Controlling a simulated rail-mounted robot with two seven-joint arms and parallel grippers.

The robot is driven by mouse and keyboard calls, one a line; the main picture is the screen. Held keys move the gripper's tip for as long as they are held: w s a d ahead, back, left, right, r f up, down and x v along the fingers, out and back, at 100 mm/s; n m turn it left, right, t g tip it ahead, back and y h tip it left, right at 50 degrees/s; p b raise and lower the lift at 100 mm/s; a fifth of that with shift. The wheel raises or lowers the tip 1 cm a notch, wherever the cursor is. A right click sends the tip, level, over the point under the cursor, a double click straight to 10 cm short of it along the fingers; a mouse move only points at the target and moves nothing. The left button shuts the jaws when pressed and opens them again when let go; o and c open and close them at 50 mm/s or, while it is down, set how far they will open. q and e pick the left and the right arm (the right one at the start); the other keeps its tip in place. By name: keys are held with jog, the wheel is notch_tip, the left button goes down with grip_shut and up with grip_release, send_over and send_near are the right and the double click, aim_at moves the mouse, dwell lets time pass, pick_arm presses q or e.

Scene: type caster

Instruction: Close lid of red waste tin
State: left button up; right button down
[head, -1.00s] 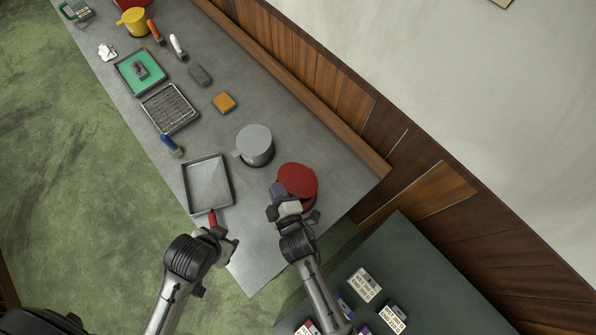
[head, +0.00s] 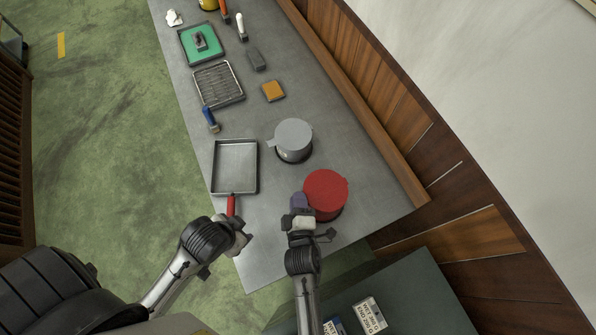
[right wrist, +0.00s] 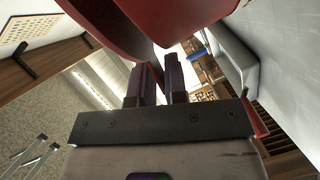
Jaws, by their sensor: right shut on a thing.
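The red waste tin (head: 326,192) stands near the right end of the grey bench. Its red round top faces up and covers the mouth from above. My right gripper (head: 300,205) is at the tin's left front edge. In the right wrist view its two fingers (right wrist: 158,82) are close together on a thin red part of the tin (right wrist: 190,15), which looks like a tab. A gap between lid and body cannot be judged clearly. My left gripper (head: 240,236) is beside the red handle (head: 231,205) at the front of the metal tray; its fingers are not clear.
A grey lidded tin (head: 293,138) stands behind the red tin. A metal tray (head: 218,170) lies left of it. An orange block (head: 273,91), a blue-handled tool (head: 210,118) and a rack (head: 218,84) lie farther back. A wooden ledge (head: 370,110) edges the bench on the right.

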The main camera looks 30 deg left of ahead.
jog(key=shift+d+f, duration=0.1)
jog(key=shift+f, duration=0.15)
jog(key=c, duration=1.3)
grip_release()
jog(key=shift+r, duration=0.15)
jog(key=shift+c, duration=0.2)
jog(key=v, duration=1.3)
jog(key=shift+s+d, duration=0.2)
jog(key=shift+s, duration=0.15)
